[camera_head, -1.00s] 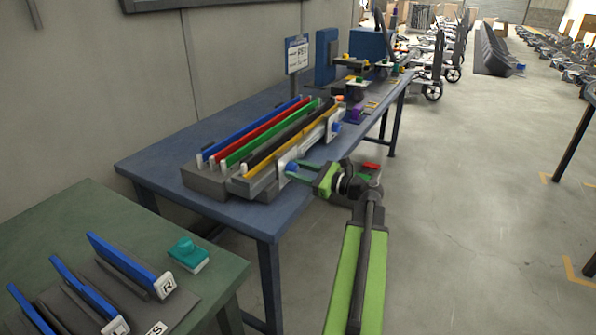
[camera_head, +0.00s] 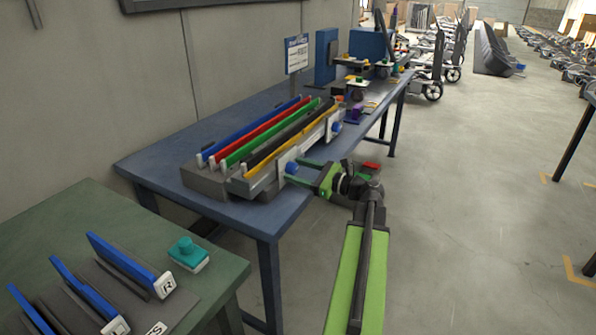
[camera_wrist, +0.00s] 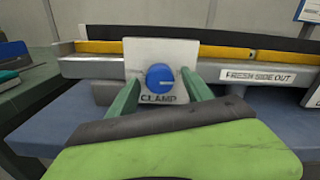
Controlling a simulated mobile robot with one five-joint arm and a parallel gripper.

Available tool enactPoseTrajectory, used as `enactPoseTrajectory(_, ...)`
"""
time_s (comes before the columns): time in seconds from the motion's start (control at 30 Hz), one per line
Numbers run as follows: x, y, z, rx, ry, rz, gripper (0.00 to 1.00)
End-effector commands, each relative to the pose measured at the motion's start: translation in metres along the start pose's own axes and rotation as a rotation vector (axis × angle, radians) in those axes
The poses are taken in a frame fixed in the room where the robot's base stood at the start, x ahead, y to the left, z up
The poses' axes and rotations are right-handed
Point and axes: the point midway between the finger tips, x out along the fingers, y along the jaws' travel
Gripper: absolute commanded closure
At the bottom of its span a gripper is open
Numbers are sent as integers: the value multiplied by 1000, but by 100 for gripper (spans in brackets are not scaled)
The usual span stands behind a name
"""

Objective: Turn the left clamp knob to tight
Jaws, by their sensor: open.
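The left clamp knob (camera_wrist: 160,77) is a round blue knob on a white plate (camera_wrist: 137,52) marked CLAMP, fixed to the front of the fixture. A pale mark shows on the knob's right side, pointing roughly sideways. In the head view the same knob (camera_head: 291,167) sits at the near end of the fixture. My gripper (camera_wrist: 160,97) is open, with one green finger on each side below the knob; in the head view it (camera_head: 300,172) is level with the knob. I cannot tell whether the fingertips touch the knob.
The fixture (camera_head: 262,186) holds blue, red, green, black and yellow strips on a blue table (camera_head: 160,165). A second blue knob (camera_head: 336,128) is at its far end. A green table (camera_head: 100,215) with blue plates stands at left. Open floor lies at right.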

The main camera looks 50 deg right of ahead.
Motion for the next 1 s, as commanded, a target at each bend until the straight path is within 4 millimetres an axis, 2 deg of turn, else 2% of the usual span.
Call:
enactPoseTrajectory(0.17,-33,0,0,0,1,-4,41)
enactPoseTrajectory(0.4,-102,-1,0,0,1,-5,41)
enactPoseTrajectory(0.6,-149,-1,0,0,1,-4,41)
enactPoseTrajectory(0.8,-170,0,0,0,0,-1,41)
enactPoseTrajectory(1.0,-171,0,0,0,0,0,41)
